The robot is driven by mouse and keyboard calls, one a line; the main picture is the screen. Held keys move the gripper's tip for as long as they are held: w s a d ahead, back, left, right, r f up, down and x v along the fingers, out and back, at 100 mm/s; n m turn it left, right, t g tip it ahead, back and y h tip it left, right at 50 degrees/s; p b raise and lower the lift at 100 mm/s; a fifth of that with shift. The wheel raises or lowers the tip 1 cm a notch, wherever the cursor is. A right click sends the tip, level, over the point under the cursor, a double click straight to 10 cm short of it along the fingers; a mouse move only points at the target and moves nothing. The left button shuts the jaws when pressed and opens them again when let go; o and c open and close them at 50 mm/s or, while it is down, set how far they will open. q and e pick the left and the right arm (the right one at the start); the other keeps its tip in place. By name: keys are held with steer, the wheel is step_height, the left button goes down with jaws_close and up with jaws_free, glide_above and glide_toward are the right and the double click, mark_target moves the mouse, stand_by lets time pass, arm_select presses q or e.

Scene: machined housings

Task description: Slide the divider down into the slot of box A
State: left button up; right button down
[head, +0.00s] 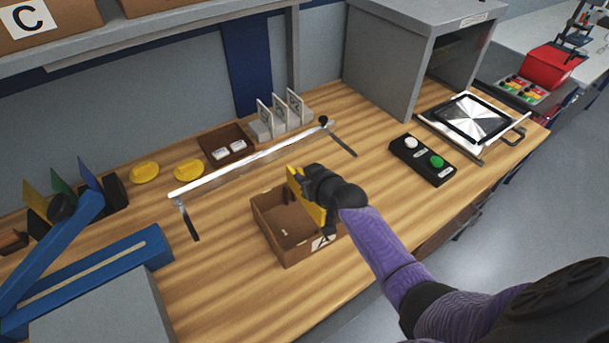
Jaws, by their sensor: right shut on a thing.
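Box A (270,228) is an open brown box on the wooden bench, with an A label on its front right side. My right gripper (309,183) is shut on the yellow divider (311,207), a thin plate held upright at the right part of the box. The divider's lower part is at or inside the box opening; whether it is in the slot cannot be told. The slot is hidden. Small light pieces lie on the box floor. My left gripper is not in view.
A metal bar on feet (255,160) runs behind the box. Yellow discs (189,169), a small brown tray (222,144) and a card holder (280,119) stand farther back. A button box (423,159) is to the right. A blue tool (90,275) is at left. Bench around the box is clear.

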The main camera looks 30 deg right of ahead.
steer(key=shift+f+b, duration=0.8)
steer(key=shift+f, duration=0.25)
steer(key=shift+f, duration=0.2)
steer(key=shift+f+b, duration=0.5)
steer(key=shift+b, duration=0.15)
steer(key=shift+f+b, duration=0.35)
steer(key=shift+f, duration=0.05)
steer(key=shift+f+b, duration=0.3)
steer(key=shift+f, duration=0.05)
steer(key=shift+f, duration=0.2)
steer(key=shift+f, duration=0.1)
steer(key=shift+f+b, duration=0.5)
steer(key=shift+b, duration=0.2)
steer(key=shift+f, duration=0.1)
